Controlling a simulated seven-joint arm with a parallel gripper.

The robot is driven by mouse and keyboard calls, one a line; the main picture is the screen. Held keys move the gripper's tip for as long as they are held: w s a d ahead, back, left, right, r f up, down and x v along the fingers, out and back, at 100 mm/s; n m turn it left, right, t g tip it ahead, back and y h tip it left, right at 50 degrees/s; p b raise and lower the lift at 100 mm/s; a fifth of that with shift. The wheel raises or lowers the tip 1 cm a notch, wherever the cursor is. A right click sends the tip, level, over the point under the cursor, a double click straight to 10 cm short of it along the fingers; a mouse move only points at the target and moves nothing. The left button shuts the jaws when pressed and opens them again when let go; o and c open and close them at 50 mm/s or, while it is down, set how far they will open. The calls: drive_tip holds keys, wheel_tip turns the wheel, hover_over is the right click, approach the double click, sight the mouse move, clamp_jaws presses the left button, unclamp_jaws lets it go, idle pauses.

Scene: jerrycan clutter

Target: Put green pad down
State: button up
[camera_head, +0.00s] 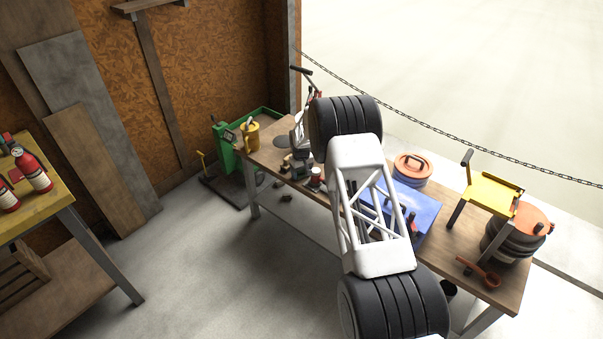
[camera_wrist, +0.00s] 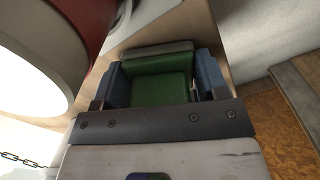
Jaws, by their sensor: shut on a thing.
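The green pad (camera_wrist: 158,88) shows in the wrist view as a green block between the two blue fingers of my gripper (camera_wrist: 163,72). My gripper is shut on it. A grey bar (camera_wrist: 157,49) lies across the pad's far end; I cannot tell whether it is part of the pad. Wooden surface shows beside the pad, but whether the pad touches it cannot be told. In the head view my own arm covers the middle of the workbench (camera_head: 450,244), and I cannot make out the pad there.
A large red and white rounded thing (camera_wrist: 45,50) is close at the left in the wrist view. In the head view the bench holds a blue box (camera_head: 415,205), a yellow tray stand (camera_head: 492,192), orange-lidded containers (camera_head: 411,166) and small clutter at its left end.

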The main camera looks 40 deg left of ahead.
drive_tip(key=shift+f, duration=0.35)
